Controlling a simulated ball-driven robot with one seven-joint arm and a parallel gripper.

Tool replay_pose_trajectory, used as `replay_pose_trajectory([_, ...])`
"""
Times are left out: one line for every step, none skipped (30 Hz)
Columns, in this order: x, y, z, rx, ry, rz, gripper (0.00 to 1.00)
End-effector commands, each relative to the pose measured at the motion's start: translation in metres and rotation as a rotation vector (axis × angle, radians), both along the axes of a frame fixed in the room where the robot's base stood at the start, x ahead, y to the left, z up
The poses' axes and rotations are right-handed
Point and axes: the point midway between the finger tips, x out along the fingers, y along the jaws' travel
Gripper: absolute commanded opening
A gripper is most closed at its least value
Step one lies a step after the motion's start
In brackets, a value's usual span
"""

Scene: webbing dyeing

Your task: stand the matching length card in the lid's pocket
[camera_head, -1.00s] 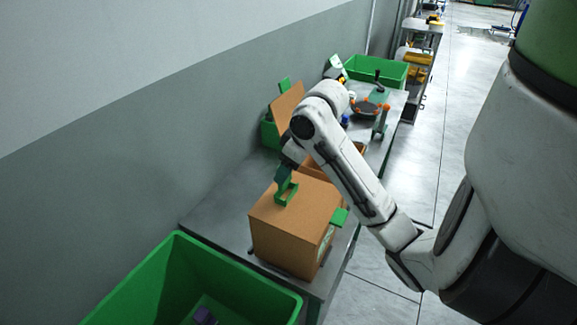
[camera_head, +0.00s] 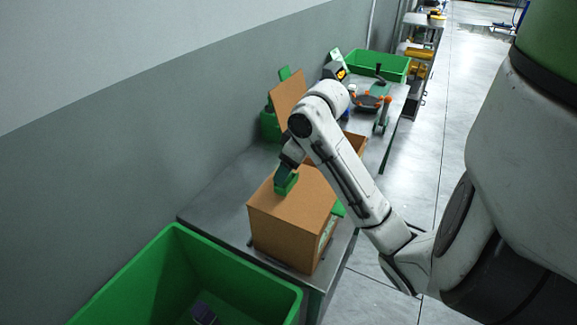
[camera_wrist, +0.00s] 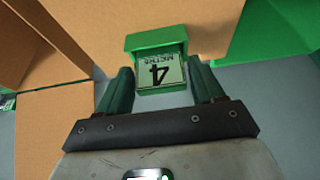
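A brown box (camera_head: 290,222) stands on the metal table. My gripper (camera_head: 288,172) is at this pocket. The card reads "4 METRES", upside down to me. Its far edge meets the green pocket; I cannot tell how deep it sits.
A large green bin (camera_head: 180,285) with a dark purple item (camera_head: 204,314) stands at the near left. Behind the box are an upright brown flap (camera_head: 287,94) and a green bin (camera_head: 376,66). A grey wall bounds the left; floor is clear at right.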

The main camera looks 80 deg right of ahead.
Motion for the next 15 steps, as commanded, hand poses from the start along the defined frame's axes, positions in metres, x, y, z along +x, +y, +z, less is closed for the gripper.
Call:
replay_pose_trajectory([0.0000, 0.0000, 0.0000, 0.000, 0.000, 0.000, 0.72])
replay_pose_trajectory([0.0000, 0.0000, 0.0000, 0.000, 0.000, 0.000, 0.75])
replay_pose_trajectory([0.0000, 0.0000, 0.0000, 0.000, 0.000, 0.000, 0.79])
replay_pose_trajectory([0.0000, 0.0000, 0.0000, 0.000, 0.000, 0.000, 0.82])
replay_pose_trajectory([0.0000, 0.0000, 0.0000, 0.000, 0.000, 0.000, 0.85])
replay_pose_trajectory([0.0000, 0.0000, 0.0000, 0.000, 0.000, 0.000, 0.89])
replay_pose_trajectory([0.0000, 0.0000, 0.0000, 0.000, 0.000, 0.000, 0.91])
replay_pose_trajectory([0.0000, 0.0000, 0.0000, 0.000, 0.000, 0.000, 0.91])
replay_pose_trajectory([0.0000, 0.0000, 0.0000, 0.000, 0.000, 0.000, 0.91])
replay_pose_trajectory([0.0000, 0.0000, 0.0000, 0.000, 0.000, 0.000, 0.91])
replay_pose_trajectory([0.0000, 0.0000, 0.0000, 0.000, 0.000, 0.000, 0.91])
replay_pose_trajectory([0.0000, 0.0000, -0.0001, 0.000, 0.000, 0.000, 0.91])
replay_pose_trajectory([0.0000, 0.0000, 0.0001, 0.000, 0.000, 0.000, 0.91])
replay_pose_trajectory([-0.0002, -0.0001, 0.0007, 0.000, 0.000, 0.000, 0.91])
replay_pose_trajectory([-0.0007, -0.0002, 0.0022, -0.001, 0.000, 0.000, 0.91])
